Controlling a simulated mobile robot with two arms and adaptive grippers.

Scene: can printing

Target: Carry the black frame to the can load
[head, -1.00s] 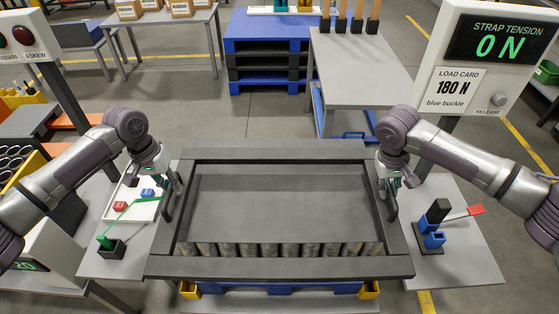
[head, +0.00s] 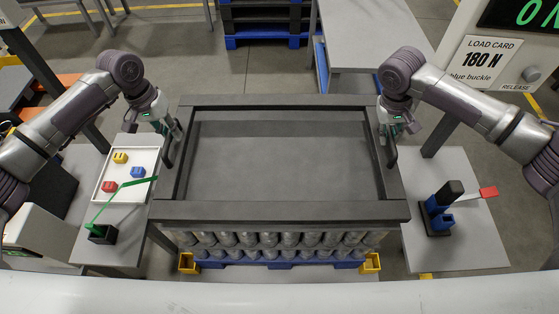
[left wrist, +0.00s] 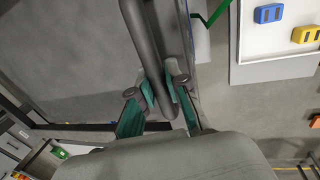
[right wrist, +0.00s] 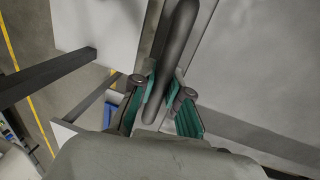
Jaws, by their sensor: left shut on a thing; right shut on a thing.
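The black frame (head: 285,212) is a large rectangle, held level between my two arms. My left gripper (head: 174,134) is shut on the handle at its left side, and the left wrist view shows the fingers (left wrist: 160,100) around the dark handle bar. My right gripper (head: 390,130) is shut on the handle at its right side, also seen in the right wrist view (right wrist: 160,95). The can load (head: 280,240) shows as stacked rows of grey cans below the frame's near edge. A grey sheet (head: 280,160) fills the frame's opening. Whether frame and load touch is unclear.
A blue pallet (head: 300,265) with yellow corner pieces (head: 371,263) lies under the cans. A side table at left holds a white tray (head: 105,193) of buckles and a green strap. The right side table (head: 465,200) holds a blue and black tool with a red tip.

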